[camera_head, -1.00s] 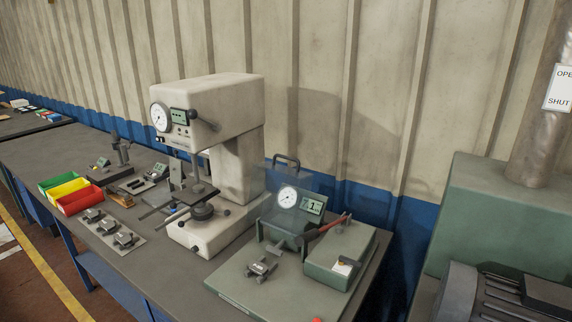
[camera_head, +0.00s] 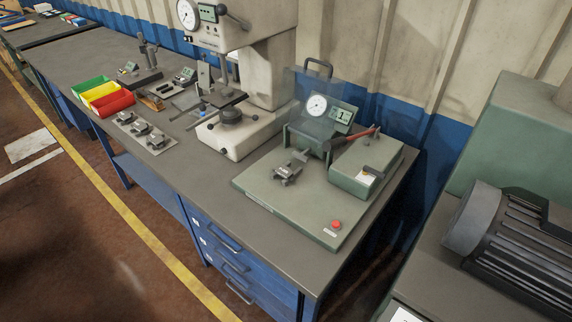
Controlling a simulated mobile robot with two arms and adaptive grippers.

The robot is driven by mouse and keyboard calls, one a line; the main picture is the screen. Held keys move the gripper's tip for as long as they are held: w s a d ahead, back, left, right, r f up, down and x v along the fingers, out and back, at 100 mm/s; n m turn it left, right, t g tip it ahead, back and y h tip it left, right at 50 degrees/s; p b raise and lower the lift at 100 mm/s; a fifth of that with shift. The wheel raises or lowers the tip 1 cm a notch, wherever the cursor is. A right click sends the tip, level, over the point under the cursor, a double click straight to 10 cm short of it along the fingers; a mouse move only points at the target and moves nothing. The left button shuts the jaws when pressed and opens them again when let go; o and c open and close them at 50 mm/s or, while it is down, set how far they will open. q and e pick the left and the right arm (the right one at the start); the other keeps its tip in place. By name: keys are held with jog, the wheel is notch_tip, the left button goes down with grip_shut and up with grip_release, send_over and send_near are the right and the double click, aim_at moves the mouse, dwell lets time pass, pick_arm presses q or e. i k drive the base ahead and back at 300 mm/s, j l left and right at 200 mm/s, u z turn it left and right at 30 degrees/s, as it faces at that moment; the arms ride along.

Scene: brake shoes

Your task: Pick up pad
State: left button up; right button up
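Several small grey metal pieces that look like brake pads (camera_head: 141,128) lie in a row on a light plate on the workbench, in front of the coloured bins. I cannot tell which of these is the pad of the task. Neither of my grippers is in view.
A press (camera_head: 240,85) stands at mid-bench. The fixture's green base plate (camera_head: 270,206) has a red button (camera_head: 336,224). Green, yellow and red bins (camera_head: 108,102) stand at left. The bench's front strip (camera_head: 205,185) is clear. A motor (camera_head: 510,235) is at right.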

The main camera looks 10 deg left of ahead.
aim_at(284, 170)
jog(key=i+j+z, duration=0.15)
jog(key=j, duration=0.55)
jog(key=i+j+z, duration=0.15)
jog(key=j, duration=0.6)
jog(key=j+z, duration=0.15)
jog(key=j, duration=0.55)
jog(key=i, duration=0.05)
